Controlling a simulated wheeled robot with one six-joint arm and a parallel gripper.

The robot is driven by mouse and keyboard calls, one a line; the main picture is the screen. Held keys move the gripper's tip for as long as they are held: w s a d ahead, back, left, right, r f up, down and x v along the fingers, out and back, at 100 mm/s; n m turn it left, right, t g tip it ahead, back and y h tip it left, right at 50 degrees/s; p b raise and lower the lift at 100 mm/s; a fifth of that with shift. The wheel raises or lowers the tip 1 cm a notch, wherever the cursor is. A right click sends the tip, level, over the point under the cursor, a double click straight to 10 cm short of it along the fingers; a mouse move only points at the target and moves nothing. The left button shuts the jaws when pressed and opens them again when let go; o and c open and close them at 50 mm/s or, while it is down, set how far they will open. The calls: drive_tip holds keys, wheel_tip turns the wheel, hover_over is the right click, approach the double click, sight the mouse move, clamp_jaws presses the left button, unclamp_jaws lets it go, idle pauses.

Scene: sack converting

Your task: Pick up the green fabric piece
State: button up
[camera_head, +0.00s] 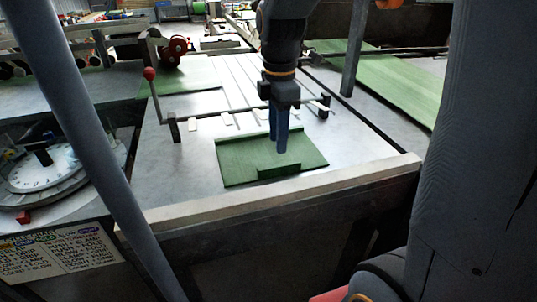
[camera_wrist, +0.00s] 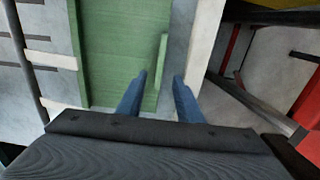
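The green fabric piece (camera_head: 238,168) lies flat on the grey metal table top, close to its front edge. A small raised flap shows along its near edge. In the wrist view the fabric (camera_wrist: 115,45) fills the upper left middle, and its narrow flap stands ahead of the gap between my fingers. My gripper (camera_head: 279,146) points down over the right part of the fabric. In the wrist view my gripper (camera_wrist: 160,78) has its two blue fingers apart with nothing held between them. I cannot tell whether the fingertips touch the fabric.
A pale wooden rail (camera_head: 270,193) runs along the table's front edge. A dark bar with a red-knobbed lever (camera_head: 150,75) stands behind the fabric. A round dial (camera_head: 45,168) is at left. Another green sheet (camera_head: 400,80) lies at right. Bare table lies left of the fabric.

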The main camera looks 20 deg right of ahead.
sight(280, 165)
drive_tip(key=shift+d+f+p, duration=0.2)
drive_tip(key=shift+f+p, duration=0.4)
drive_tip(key=shift+f, duration=1.3)
drive_tip(key=shift+d+f+p, duration=0.15)
drive_tip(key=shift+f+p, duration=0.45)
drive_tip(key=shift+f, duration=1.3)
clamp_jaws()
